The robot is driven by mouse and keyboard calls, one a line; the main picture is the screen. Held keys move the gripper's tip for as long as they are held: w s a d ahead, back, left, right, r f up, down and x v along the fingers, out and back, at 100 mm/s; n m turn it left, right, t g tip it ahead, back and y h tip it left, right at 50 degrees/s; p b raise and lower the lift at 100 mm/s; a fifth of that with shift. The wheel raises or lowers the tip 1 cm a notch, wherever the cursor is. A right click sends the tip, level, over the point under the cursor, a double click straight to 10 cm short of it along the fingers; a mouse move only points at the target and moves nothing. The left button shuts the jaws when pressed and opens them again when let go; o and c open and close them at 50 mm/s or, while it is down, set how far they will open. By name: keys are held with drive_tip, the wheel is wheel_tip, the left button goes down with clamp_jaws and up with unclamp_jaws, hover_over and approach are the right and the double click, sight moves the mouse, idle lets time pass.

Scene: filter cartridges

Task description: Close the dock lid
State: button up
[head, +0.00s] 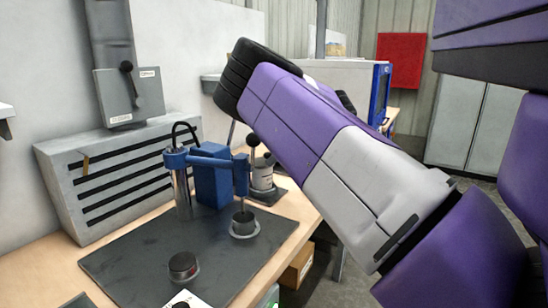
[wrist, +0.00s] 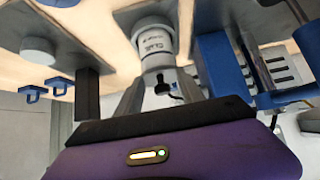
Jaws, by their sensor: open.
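In the wrist view, a white canister with printed lettering (wrist: 154,48) stands just beyond my gripper (wrist: 160,84). The gripper's grey fingers are apart, and a small black part shows between them; I cannot tell whether they touch anything. In the head view, a white canister (head: 263,176) stands in a dark holder behind the blue apparatus (head: 211,180), with black-knobbed levers by it. I cannot make out which part is the dock lid or how far it stands open. My purple and grey arm reaches across this view, and my gripper is hidden there.
A dark mat (head: 150,262) covers much of the bench. A black round knob (head: 183,264) and a grey cup-like fitting (head: 244,226) sit on it. A slotted grey box (head: 115,185) stands at the back left. A cardboard box (head: 298,265) is below the bench edge.

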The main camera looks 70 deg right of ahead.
drive_tip(key=d+v, duration=0.1)
drive_tip(key=v, duration=0.5)
drive_tip(key=shift+w+a+r, duration=0.25)
drive_tip(key=shift+r, duration=0.05)
